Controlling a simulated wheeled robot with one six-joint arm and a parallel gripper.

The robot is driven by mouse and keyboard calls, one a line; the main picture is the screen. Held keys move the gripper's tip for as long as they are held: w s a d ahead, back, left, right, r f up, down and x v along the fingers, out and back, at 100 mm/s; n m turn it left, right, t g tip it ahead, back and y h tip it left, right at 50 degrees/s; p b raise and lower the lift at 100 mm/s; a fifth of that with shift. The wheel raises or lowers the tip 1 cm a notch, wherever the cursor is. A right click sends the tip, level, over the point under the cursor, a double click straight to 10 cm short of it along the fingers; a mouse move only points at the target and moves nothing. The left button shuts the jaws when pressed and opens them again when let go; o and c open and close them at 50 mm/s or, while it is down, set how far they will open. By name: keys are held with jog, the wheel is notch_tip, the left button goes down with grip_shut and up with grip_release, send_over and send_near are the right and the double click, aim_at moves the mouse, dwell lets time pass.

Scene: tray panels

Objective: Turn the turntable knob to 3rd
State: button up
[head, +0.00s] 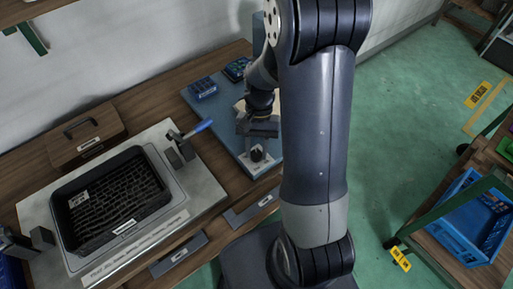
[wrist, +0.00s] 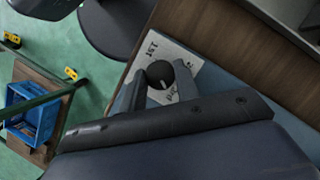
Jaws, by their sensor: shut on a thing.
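The turntable knob (wrist: 160,73) is dark and round. It stands on a white label plate (wrist: 185,53) with printed marks. One mark seems to read 1ST; another, partly hidden, seems to read 3RD. A small pale line shows on the knob's lower side, towards the partly hidden mark; its exact aim is hard to tell. My gripper (wrist: 160,90) is shut on the knob, with a finger on either side. In the head view, my gripper (head: 257,134) is over the knob (head: 257,154), at the front of the blue panel (head: 222,118).
A grey panel with a black tray (head: 150,216) lies at left, with a blue-handled lever (head: 196,131) beside it. A cart with a blue crate (head: 470,225) is at right. Green floor lies between.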

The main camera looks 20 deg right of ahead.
jog(key=o, duration=1)
jog(key=shift+c, duration=0.2)
jog(key=v, duration=1)
jog(key=shift+r+p, duration=0.3)
jog(key=shift+r, duration=0.1)
jog(key=shift+w+f, duration=0.1)
jog(key=shift+w, duration=0.05)
jog(key=x, duration=1)
jog(key=shift+f+b, duration=0.35)
jog(key=shift+r, duration=0.1)
